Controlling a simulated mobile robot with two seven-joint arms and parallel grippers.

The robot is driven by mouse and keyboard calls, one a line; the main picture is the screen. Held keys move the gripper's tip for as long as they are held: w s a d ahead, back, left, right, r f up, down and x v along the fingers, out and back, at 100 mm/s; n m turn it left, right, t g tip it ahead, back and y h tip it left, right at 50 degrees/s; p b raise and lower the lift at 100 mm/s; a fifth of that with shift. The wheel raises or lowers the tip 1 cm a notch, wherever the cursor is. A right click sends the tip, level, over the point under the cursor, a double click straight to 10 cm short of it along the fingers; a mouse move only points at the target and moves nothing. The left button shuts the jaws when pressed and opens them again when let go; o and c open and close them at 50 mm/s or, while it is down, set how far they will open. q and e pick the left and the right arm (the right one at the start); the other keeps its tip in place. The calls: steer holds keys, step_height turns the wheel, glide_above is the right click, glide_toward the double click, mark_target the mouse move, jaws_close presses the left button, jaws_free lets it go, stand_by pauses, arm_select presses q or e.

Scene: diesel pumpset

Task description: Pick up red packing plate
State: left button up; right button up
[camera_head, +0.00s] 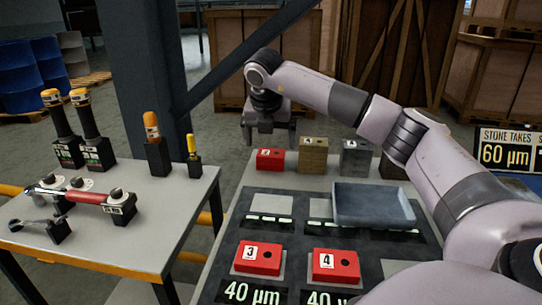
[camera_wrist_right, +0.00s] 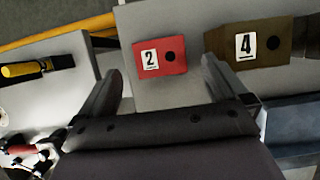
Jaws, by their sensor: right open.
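A red plate marked 2 (camera_head: 270,160) stands at the back edge of the right-hand table. In the right wrist view the red plate (camera_wrist_right: 174,57) lies ahead of and between my open fingers. My right gripper (camera_head: 270,140) hangs open and empty, just above and behind this plate, apart from it. Two more red plates, marked 3 (camera_head: 258,258) and 4 (camera_head: 336,266), lie on the dark panel at the front. My left gripper is not in view.
A brown block (camera_head: 313,155) and a grey block (camera_head: 355,158) stand right of plate 2. A grey-blue tray (camera_head: 372,206) lies on the dark panel under my right arm. The left table (camera_head: 150,240) holds several tools. A dark post (camera_head: 145,80) rises behind.

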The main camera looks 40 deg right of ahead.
mark_target(271, 152)
steer(key=x, duration=0.4)
steer(key=shift+f, duration=0.1)
steer(key=c, duration=1.4)
steer(key=shift+r, duration=0.2)
step_height(271, 152, up, 20)
steer(key=p, duration=0.2)
steer(key=shift+p, duration=0.35)
steer(key=shift+f, duration=0.15)
